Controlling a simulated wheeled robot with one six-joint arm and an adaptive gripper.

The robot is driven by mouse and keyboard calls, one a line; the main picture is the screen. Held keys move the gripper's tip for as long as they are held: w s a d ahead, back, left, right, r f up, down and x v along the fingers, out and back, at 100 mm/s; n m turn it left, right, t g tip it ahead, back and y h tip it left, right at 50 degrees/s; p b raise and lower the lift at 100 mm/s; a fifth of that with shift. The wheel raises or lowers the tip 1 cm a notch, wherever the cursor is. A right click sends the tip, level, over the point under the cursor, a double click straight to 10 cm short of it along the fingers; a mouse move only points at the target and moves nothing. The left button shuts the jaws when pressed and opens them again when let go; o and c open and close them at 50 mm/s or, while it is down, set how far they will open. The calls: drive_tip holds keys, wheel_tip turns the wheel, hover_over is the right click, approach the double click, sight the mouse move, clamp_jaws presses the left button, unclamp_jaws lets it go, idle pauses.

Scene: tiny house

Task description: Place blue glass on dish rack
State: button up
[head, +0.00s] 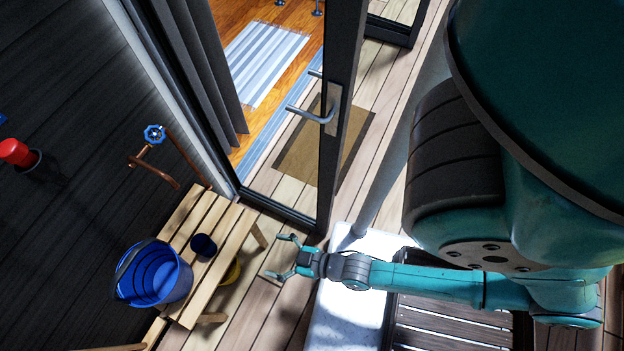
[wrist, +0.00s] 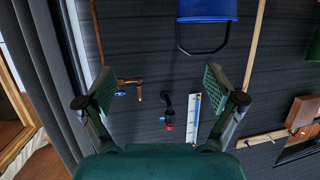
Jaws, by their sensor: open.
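In the wrist view my gripper (wrist: 150,88) also shows open and empty, facing the dark wall. The cup is not seen in the wrist view. No dish rack is visible in either view.
The blue bucket (head: 155,273) fills the bench's left part; it also shows in the wrist view (wrist: 207,10). A yellow object (head: 232,272) is partly hidden by the bench. An open glass door (head: 335,110) stands behind my gripper. A valve (head: 154,134) and pipe project from the wall.

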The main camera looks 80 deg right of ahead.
drive_tip(key=s+r, duration=0.7)
drive_tip(key=r, duration=0.3)
drive_tip(key=shift+o, duration=0.5)
drive_tip(key=s+r, duration=0.4)
drive_tip(key=r, duration=0.7)
drive_tip(key=shift+r, duration=0.35)
drive_tip(key=shift+s, duration=0.1)
drive_tip(key=shift+f, duration=0.15)
approach(194, 242)
drive_tip(key=shift+x, duration=3.5)
